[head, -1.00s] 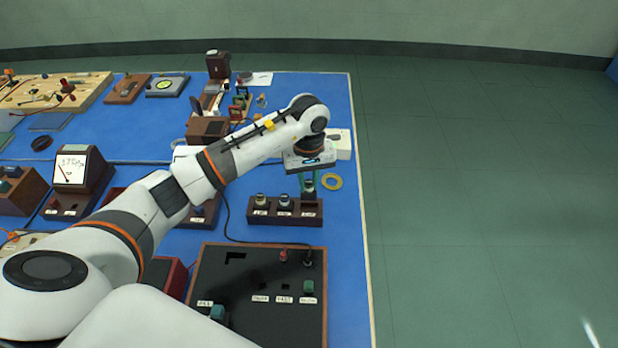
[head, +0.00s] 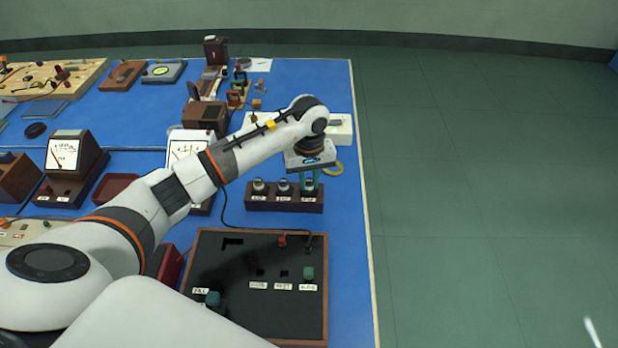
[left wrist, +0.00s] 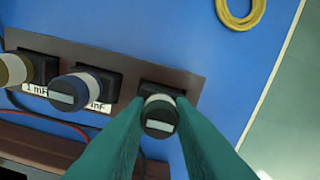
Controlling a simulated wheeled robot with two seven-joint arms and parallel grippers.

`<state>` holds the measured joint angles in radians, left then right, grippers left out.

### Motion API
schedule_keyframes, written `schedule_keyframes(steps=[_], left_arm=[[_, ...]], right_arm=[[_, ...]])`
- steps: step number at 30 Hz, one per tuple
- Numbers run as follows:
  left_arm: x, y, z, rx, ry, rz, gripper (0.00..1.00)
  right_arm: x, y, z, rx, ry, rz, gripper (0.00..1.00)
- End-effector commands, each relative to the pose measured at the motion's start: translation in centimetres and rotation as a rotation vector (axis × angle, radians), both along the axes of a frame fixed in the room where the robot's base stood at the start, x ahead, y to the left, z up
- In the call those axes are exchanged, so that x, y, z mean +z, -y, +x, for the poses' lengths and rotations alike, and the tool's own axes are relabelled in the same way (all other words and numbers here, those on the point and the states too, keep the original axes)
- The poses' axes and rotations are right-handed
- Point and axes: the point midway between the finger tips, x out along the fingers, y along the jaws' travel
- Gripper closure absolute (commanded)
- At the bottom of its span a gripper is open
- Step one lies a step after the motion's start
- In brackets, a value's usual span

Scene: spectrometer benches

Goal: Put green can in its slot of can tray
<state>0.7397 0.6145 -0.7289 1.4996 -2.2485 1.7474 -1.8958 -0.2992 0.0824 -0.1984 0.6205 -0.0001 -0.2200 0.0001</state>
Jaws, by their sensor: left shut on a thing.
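The can tray (head: 256,203) is a dark brown block near the table's right edge; it also shows in the left wrist view (left wrist: 180,77). The green can (head: 309,185) is upright at the tray's right-hand slot, level with its neighbours. In the left wrist view the can (left wrist: 160,116) shows a dark top and a pale band, over the right black holder. How deep it sits is hidden. My left gripper (left wrist: 160,108) is shut on it, green fingers on both sides; it also shows in the head view (head: 309,178). My right gripper is not in view.
A yellow-banded can (left wrist: 15,70) and a blue can (left wrist: 82,88) stand in the other slots, close beside my fingers. A yellow ring (head: 334,168) lies behind the tray. A black panel (head: 225,285) stands in front. Dark and red cables run nearby.

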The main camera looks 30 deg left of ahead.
Motion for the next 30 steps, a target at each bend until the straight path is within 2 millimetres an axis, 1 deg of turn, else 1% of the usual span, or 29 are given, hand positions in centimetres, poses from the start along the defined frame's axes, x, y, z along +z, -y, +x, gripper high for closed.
schedule_keyframes(steps=[7,8,12,20,23,26,29,30], left_arm=[[0.0,0.0,0.0,0.001,0.001,0.001,1.00],[0.0,0.0,0.0,0.001,0.001,0.001,0.76],[0.0,0.0,0.0,0.001,0.001,0.001,0.53],[0.0,0.0,0.0,0.001,0.001,0.001,0.53],[0.5,0.0,0.1,0.000,0.003,0.000,0.53],[1.7,-0.1,0.2,0.002,0.005,0.002,0.53],[3.7,-0.1,0.2,0.000,0.007,0.002,0.53],[4.6,-0.1,0.2,0.001,0.008,0.002,0.53]], right_arm=[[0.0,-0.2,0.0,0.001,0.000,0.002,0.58],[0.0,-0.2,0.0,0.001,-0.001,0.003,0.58],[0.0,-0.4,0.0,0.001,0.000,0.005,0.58],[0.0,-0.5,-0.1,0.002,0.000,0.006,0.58],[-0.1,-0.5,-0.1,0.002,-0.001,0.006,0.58],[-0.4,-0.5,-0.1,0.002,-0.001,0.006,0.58],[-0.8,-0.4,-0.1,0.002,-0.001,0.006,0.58],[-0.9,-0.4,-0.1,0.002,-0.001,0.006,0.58]])
